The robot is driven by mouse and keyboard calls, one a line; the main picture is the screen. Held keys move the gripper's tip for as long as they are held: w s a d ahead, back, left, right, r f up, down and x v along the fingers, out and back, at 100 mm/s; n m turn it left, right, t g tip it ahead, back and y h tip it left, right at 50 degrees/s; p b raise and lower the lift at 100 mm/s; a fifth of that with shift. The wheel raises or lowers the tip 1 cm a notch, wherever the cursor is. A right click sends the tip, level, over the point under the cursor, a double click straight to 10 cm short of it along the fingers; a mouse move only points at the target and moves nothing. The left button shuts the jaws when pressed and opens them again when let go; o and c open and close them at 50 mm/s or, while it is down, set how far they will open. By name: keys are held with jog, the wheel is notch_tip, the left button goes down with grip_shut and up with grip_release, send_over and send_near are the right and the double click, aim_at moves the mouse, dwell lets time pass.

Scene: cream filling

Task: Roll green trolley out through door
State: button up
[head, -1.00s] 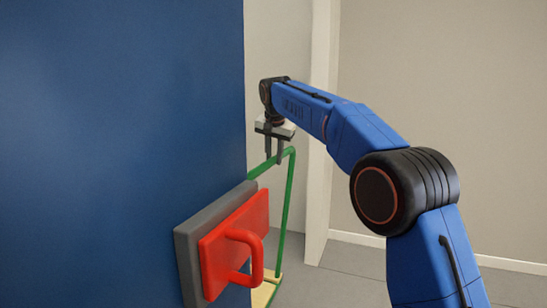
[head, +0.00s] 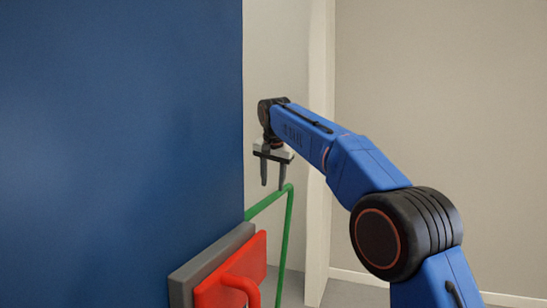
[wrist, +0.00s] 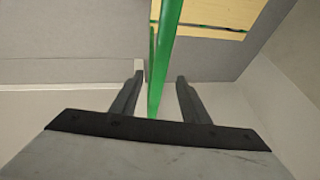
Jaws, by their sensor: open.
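The green trolley's upright handle frame (head: 287,235) shows past the edge of the blue panel, which hides the rest of it. In the wrist view its green bar (wrist: 165,50) runs down the picture between my fingers, with the pale yellow deck (wrist: 212,34) far below. My gripper (head: 273,187) is open and points down, its fingertips at about the height of the handle's top bar in the head view. In the wrist view my gripper (wrist: 160,77) has one finger on each side of the bar, with gaps. I cannot tell whether the tips reach below the top bar.
A large blue panel (head: 120,140) fills the left of the head view. On it sits a grey plate with a red block (head: 255,263) and a red handle (head: 240,283). A pale post (head: 318,240) stands behind the trolley's handle. Grey floor (head: 350,295) shows at right.

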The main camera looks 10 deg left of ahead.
jog(key=v, duration=1.1)
jog(key=shift+r, duration=0.3)
jog(key=shift+s, duration=0.1)
jog(key=s+d+n, duration=0.1)
jog(key=s+d, duration=0.3)
jog(key=d, duration=0.3)
jog(key=s+d, duration=0.3)
jog(key=d, duration=0.4)
jog(key=s+d+f+n, duration=0.1)
jog(key=s+d+f, duration=0.7)
jog(key=s+d, duration=0.4)
jog(key=s+d+f, duration=0.4)
jog(key=s+f, duration=0.5)
jog(key=f, duration=0.1)
jog(key=s+d+f+n, duration=0.1)
jog(key=s+d+f, duration=0.2)
jog(key=s+f, duration=0.7)
jog(key=s+d+f, duration=0.4)
jog(key=s+f, duration=0.6)
jog(key=f, duration=0.1)
jog(key=shift+s+d+f+n+h, duration=0.2)
jog(key=shift+d+f+n+h, duration=0.1)
jog(key=shift+d+f+h, duration=0.1)
